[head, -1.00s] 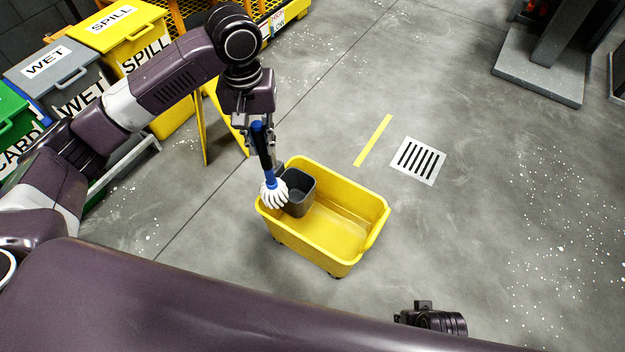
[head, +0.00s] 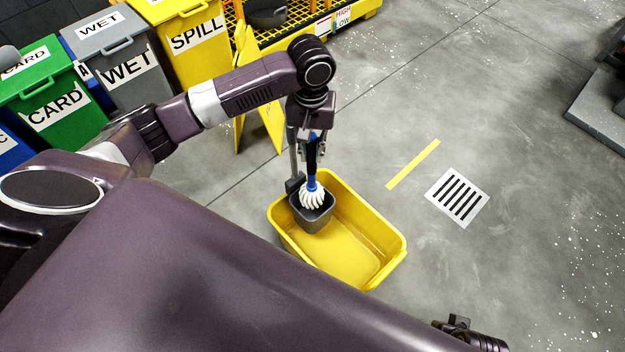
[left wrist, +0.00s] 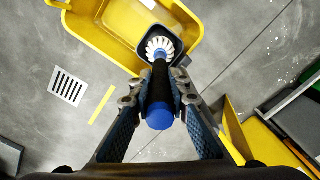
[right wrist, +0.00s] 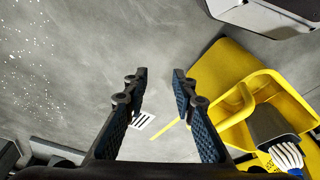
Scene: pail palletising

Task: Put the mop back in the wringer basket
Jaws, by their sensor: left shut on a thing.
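The mop has a black and blue handle and a white strand head (head: 313,197). My left gripper (head: 311,143) is shut on its handle and holds it roughly upright. In the left wrist view the handle (left wrist: 160,88) lies between the fingers and the head covers part of the basket. My right gripper (right wrist: 158,88) is open and empty; the basket (right wrist: 272,124) shows at its right.
A yellow folding sign (head: 262,110) stands just behind the bucket. Labelled bins, including a green one (head: 50,95), line the back left. A floor drain (head: 457,197) and a yellow floor stripe (head: 412,164) lie right of the bucket. The floor there is clear.

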